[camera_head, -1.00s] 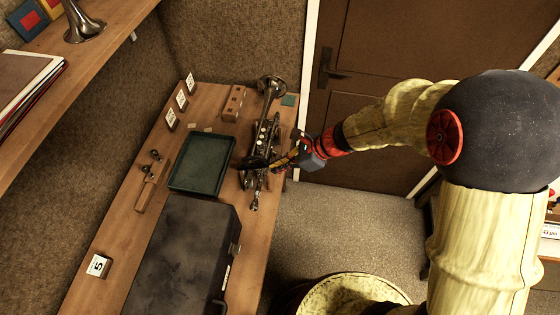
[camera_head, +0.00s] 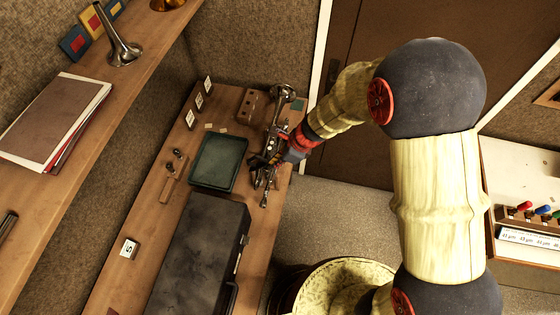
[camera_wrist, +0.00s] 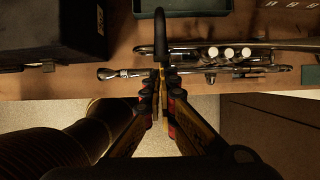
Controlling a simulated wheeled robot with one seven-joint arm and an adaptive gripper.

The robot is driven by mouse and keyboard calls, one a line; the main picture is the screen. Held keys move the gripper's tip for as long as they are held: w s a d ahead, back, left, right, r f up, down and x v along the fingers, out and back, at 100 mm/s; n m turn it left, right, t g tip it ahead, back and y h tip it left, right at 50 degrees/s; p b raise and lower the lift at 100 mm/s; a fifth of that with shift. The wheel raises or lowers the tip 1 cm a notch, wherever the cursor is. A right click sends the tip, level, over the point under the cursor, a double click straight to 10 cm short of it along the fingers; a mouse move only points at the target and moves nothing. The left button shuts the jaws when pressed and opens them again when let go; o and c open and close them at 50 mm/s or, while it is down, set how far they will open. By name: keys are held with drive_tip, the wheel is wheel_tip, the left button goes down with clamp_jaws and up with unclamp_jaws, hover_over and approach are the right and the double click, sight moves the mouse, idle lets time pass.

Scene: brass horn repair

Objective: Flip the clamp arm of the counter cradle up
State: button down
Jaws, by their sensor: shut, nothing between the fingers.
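A silver trumpet (camera_head: 281,105) lies lengthwise on the counter at its right edge; it also shows in the wrist view (camera_wrist: 285,45). A dark bar with a rounded end, seemingly the clamp arm (camera_wrist: 161,35), crosses the trumpet's line in the wrist view, pointing toward the green tray. The rest of the cradle is hard to make out under the trumpet and my gripper. My gripper (camera_head: 272,158) is at the middle of the trumpet. In the wrist view its fingertips (camera_wrist: 160,82) are together and empty, at the bar's near end; whether they touch it is unclear.
A green tray (camera_head: 198,184) lies left of the trumpet. A dark case (camera_head: 195,255) stands in front of it. A wooden block (camera_head: 250,107) and small cards are at the back. A shelf (camera_head: 150,50) overhangs the left. Open floor lies right of the counter.

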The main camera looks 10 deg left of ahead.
sight(252, 158)
drive_tip(key=a+r+p, duration=0.1)
drive_tip(key=a, duration=0.1)
drive_tip(key=a+r+p, duration=0.1)
drive_tip(key=a+p, duration=0.1)
drive_tip(key=a, duration=0.1)
drive_tip(key=a+r+p, duration=0.2)
drive_tip(key=a, duration=0.1)
drive_tip(key=shift+w+a+r, duration=0.1)
drive_tip(key=shift+w+a, duration=0.15)
drive_tip(key=shift+w, duration=0.05)
drive_tip(key=shift+w+a+p, duration=0.15)
drive_tip(key=shift+a+p, duration=0.2)
drive_tip(key=shift+a, duration=1.35)
drive_tip(key=shift+w+d, duration=0.15)
drive_tip(key=shift+d, duration=0.2)
drive_tip(key=d+r, duration=0.1)
drive_tip(key=d, duration=0.1)
drive_tip(key=shift+s+d+r+p, duration=0.3)
drive_tip(key=shift+d+r+p, duration=0.05)
drive_tip(key=a+r, duration=0.5)
drive_tip(key=r, duration=0.2)
drive_tip(key=shift+w+r, duration=0.2)
drive_tip(key=shift+w, duration=0.05)
